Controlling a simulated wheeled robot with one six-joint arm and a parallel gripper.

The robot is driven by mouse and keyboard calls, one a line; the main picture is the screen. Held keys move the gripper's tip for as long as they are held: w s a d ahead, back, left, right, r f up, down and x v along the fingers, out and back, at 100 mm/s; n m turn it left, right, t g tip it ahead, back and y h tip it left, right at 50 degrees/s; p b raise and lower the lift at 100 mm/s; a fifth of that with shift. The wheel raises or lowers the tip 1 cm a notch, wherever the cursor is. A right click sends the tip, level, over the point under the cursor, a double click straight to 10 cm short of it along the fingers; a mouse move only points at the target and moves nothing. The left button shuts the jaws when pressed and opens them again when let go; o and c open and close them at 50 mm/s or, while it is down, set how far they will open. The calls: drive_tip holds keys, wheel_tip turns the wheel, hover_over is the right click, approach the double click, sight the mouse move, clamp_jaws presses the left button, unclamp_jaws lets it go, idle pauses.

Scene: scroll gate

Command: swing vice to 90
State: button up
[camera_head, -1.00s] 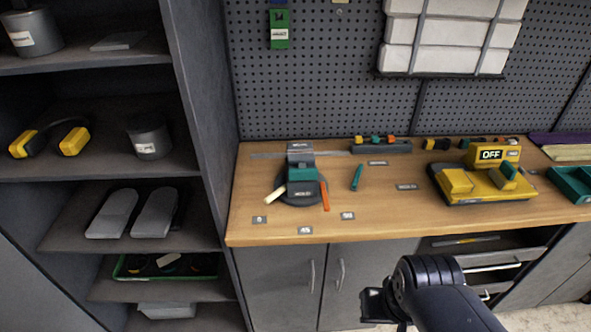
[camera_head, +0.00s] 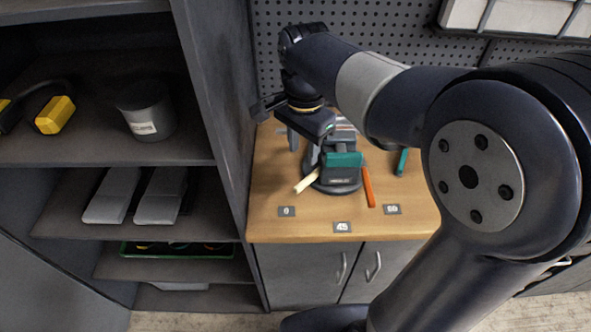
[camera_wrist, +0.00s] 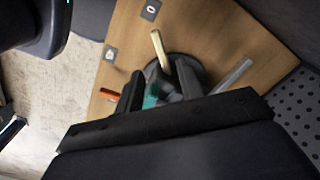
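The vice (camera_head: 341,172) stands on the wooden workbench, with a dark round base, teal jaws and a cream handle (camera_head: 306,182) pointing toward the lower left. The vice also shows in the wrist view (camera_wrist: 151,97), with its cream handle (camera_wrist: 159,48) beyond the fingers. Small angle labels lie in front of it: 0 (camera_head: 287,211), 45 (camera_head: 343,227) and 90 (camera_head: 391,209). My gripper (camera_head: 303,142) is above and just left of the vice, partly covering its back. In the wrist view, its two fingers (camera_wrist: 161,80) are apart; contact with the vice is unclear.
An orange stick (camera_head: 369,187) lies close to the vice's right side, and a teal stick (camera_head: 402,162) lies farther right. A dark shelf unit (camera_head: 210,120) rises at the left. A pegboard (camera_head: 400,18) is behind. My arm hides the bench's right side.

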sight(303, 183)
wheel_tip(303, 183, down, 10)
idle(0.4)
drive_tip(key=shift+c, duration=0.5)
clamp_jaws()
